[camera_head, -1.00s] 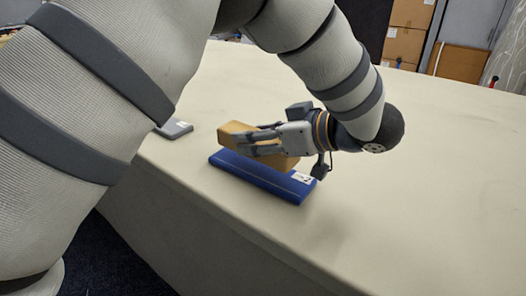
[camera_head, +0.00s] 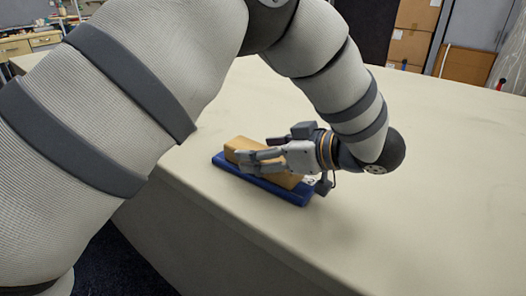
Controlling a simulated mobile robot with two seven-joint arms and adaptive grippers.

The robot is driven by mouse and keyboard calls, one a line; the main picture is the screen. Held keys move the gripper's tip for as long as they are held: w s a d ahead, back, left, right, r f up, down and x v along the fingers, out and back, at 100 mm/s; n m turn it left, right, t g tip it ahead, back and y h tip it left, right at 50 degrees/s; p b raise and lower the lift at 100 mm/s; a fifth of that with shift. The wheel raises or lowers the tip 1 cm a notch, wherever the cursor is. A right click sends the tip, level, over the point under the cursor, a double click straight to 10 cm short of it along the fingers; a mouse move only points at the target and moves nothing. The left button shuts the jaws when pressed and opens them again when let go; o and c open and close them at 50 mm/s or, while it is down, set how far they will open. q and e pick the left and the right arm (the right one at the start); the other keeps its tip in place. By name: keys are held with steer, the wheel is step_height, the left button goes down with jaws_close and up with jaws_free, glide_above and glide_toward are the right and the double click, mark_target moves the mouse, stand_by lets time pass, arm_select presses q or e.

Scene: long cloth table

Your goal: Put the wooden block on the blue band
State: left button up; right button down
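The wooden block (camera_head: 240,146) is tan and lies lengthwise along the top of the blue band (camera_head: 229,166). Part of the block is hidden behind my fingers. The blue band lies flat on the cloth table, and its near long side and left end show. My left gripper (camera_head: 262,152) reaches over the block from the right. Its fingers are spread apart, one on the near side and one darker finger toward the far side. Whether a finger still touches the block is hard to tell. My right gripper is not in view.
The cloth table (camera_head: 420,190) is clear to the right and behind the blue band. Its front edge runs close below the band. Cardboard boxes (camera_head: 412,35) stand beyond the far side. My arm covers the left part of the table.

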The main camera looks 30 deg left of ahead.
arm_select(q)
steer(key=v, duration=1.2)
steer(key=shift+b, duration=0.4)
